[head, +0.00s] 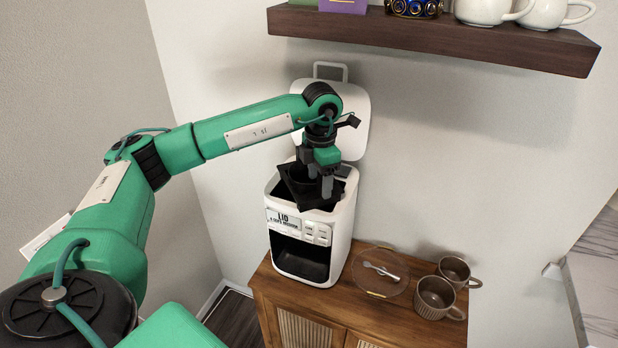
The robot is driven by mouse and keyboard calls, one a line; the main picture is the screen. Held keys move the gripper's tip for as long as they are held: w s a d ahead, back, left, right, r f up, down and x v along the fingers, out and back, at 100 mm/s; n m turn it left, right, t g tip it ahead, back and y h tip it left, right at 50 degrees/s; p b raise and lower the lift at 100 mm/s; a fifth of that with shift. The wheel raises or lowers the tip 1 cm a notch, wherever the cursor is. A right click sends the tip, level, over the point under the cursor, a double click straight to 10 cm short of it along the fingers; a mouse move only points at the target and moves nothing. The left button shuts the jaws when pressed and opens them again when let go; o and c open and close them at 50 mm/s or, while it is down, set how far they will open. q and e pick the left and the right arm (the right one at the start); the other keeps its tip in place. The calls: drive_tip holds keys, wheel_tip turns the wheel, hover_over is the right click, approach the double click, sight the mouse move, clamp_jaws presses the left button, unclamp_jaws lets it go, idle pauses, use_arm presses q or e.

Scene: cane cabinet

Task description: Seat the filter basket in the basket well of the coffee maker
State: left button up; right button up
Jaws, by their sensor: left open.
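The white coffee maker (343,222) stands on the wooden cabinet with its lid (355,130) raised against the wall. A black filter basket (297,187) is at the open top of the coffee maker, in or over the dark basket well (340,173). It looks tilted, and I cannot tell whether it sits fully down. My left gripper (320,182) points down over the basket with its jaws open. The fingers are at the basket, and whether they touch it is unclear. The gripper hides part of the basket and well. My right gripper is not in view.
A glass plate (372,287) with a light utensil lies right of the coffee maker on the cabinet top (345,308). Two brown mugs (435,296) stand further right. A dark wall shelf (430,38) with cups hangs above. Little cabinet top is free.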

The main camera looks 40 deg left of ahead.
sight(319, 188)
use_arm(q)
wheel_tip(319, 188, down, 3)
drive_tip(key=shift+s+r+p, duration=0.1)
drive_tip(key=shift+p, duration=0.65)
drive_tip(key=shift+f, duration=0.35)
drive_tip(key=c, duration=1.2)
drive_tip(key=shift+r, duration=0.1)
drive_tip(key=shift+c, duration=0.7)
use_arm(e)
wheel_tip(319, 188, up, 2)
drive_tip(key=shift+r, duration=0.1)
